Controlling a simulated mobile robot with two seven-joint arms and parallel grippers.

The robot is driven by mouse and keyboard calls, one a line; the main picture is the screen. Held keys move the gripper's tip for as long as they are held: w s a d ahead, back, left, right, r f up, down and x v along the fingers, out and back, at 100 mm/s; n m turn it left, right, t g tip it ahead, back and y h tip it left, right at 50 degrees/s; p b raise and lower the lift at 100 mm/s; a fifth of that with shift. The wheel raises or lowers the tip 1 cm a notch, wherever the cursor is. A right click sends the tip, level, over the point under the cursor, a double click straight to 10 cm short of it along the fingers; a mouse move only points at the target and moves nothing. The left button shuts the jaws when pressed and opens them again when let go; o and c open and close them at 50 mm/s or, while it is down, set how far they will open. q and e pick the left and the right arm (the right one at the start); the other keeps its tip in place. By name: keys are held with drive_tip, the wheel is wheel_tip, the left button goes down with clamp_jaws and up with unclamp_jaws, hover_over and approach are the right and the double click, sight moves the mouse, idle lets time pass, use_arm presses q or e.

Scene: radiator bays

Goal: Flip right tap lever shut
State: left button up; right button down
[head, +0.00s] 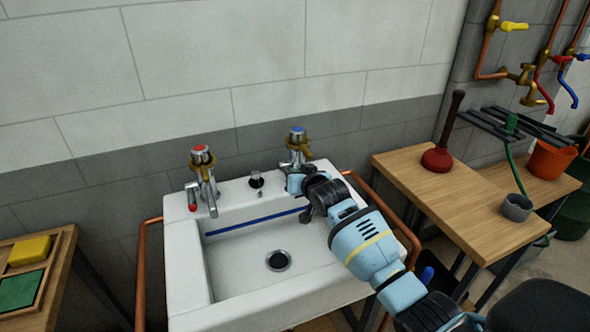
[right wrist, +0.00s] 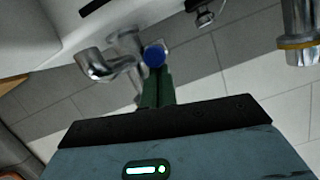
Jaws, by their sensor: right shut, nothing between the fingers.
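The right tap (head: 297,143) is chrome with a blue-marked top and a brass collar, at the back right of the white sink (head: 185,275). My right gripper (head: 292,183) is just in front of it and hides its lower part, including the lever. In the right wrist view the dark green fingers (right wrist: 155,92) are together and empty. A round blue end (right wrist: 153,54), seemingly the lever's, shows right at the fingertips; whether they touch I cannot tell. A bent chrome tap part (right wrist: 98,64) is beside it. My left gripper is out of view.
The left tap (head: 201,158), with a red-marked top and red-tipped lever, stands at the sink's back left. A wooden bench (head: 425,190) with a plunger (head: 440,150) and grey cup (head: 516,207) is to the right. The basin around the drain (head: 278,260) is clear.

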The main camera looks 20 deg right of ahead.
drive_tip(key=shift+s+f, duration=0.15)
drive_tip(key=shift+f, duration=0.15)
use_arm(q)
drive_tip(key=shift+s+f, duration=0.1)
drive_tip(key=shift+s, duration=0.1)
use_arm(e)
drive_tip(key=shift+s+f, duration=0.1)
drive_tip(key=shift+f, duration=0.1)
